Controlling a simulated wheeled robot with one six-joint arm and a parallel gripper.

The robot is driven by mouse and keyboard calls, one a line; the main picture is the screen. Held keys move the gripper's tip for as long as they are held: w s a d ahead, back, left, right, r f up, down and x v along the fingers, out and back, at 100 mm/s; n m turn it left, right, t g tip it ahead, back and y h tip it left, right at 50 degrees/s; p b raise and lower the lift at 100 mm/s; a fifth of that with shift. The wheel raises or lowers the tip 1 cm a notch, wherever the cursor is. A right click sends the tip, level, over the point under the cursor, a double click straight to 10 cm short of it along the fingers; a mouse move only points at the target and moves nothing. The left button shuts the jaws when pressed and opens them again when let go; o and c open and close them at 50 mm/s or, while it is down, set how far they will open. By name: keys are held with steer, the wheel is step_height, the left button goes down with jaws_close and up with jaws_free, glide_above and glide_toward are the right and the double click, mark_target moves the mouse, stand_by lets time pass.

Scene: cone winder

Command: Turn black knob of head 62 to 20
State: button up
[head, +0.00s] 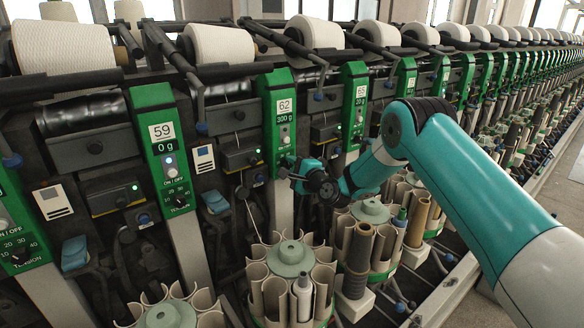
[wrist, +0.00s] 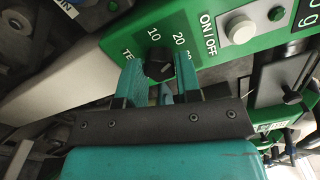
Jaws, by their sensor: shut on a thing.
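In the wrist view the black knob (wrist: 158,62) sits on the green panel (wrist: 120,42) beside the marks 10 and 20. My gripper (wrist: 160,72) is shut on the knob, one teal finger on each side. Where the knob's pointer stands I cannot tell.
Head 59 (head: 163,150) is to the left and head 65 (head: 354,100) to the right. Below my gripper stands a round rack of cream tubes (head: 290,262). The wrist view shows a white ON/OFF button (wrist: 238,30) near the knob.

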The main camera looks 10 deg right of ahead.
steer(key=o, duration=0.9)
steer(key=shift+s+d+f, duration=0.15)
steer(key=shift+s+d, duration=0.1)
steer(key=shift+s, duration=0.2)
steer(key=b+v, duration=0.8)
steer(key=v, duration=0.8)
steer(key=shift+s+d, duration=0.1)
steer(key=shift+s, duration=0.15)
